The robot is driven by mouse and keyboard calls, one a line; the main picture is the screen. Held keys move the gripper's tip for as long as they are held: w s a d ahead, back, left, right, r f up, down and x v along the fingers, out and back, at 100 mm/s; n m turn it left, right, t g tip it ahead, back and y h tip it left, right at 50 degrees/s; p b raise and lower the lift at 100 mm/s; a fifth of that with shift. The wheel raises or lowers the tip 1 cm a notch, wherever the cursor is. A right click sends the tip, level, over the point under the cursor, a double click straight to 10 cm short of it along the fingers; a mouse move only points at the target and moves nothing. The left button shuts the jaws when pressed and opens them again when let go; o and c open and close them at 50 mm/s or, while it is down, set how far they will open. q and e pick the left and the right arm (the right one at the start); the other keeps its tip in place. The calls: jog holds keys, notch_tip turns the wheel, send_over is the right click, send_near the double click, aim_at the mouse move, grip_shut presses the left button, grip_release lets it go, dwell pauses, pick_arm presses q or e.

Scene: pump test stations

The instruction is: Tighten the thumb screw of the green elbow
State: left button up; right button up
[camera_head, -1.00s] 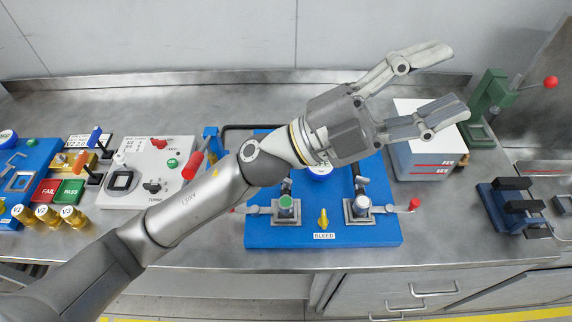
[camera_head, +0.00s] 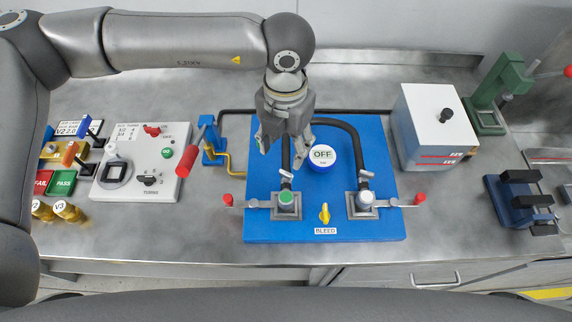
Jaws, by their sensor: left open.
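The green elbow (camera_head: 287,198) shows as a green-topped fitting in a grey square mount at the left front of the blue board (camera_head: 265,230). A small grey tab (camera_head: 286,173) sits just behind it; I cannot tell for sure that this is its thumb screw. My left gripper (camera_head: 283,149) is open, pointing down above the board, behind the green elbow and apart from it. It partly hides the left black hose. My right gripper is not in view.
A white-topped fitting (camera_head: 365,198) stands at the board's right. Red-ended levers (camera_head: 228,200) stick out at both sides. A round OFF dial (camera_head: 322,157) and a yellow bleed knob (camera_head: 324,213) lie between. A white box (camera_head: 432,125) stands right; a switch panel (camera_head: 140,180) left.

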aim_at(286, 172)
pick_arm(q)
notch_tip(286, 172, down, 9)
jog(key=p, duration=0.2)
jog(key=shift+s+r+p, duration=0.1)
jog(key=shift+r+p, duration=0.1)
jog(key=shift+p, duration=0.2)
jog(key=shift+d+f, duration=0.1)
jog(key=shift+f, duration=0.5)
jog(key=c, duration=1)
jog(key=shift+f+b, duration=0.1)
jog(key=shift+b, duration=0.35)
jog(key=m+b, duration=1)
jog(key=b, duration=0.6)
jog(key=shift+f+b, duration=0.15)
jog(key=shift+b, duration=0.15)
jog(key=shift+r+m+b, duration=0.25)
jog(key=shift+m+b, duration=0.8)
jog(key=shift+m, duration=0.15)
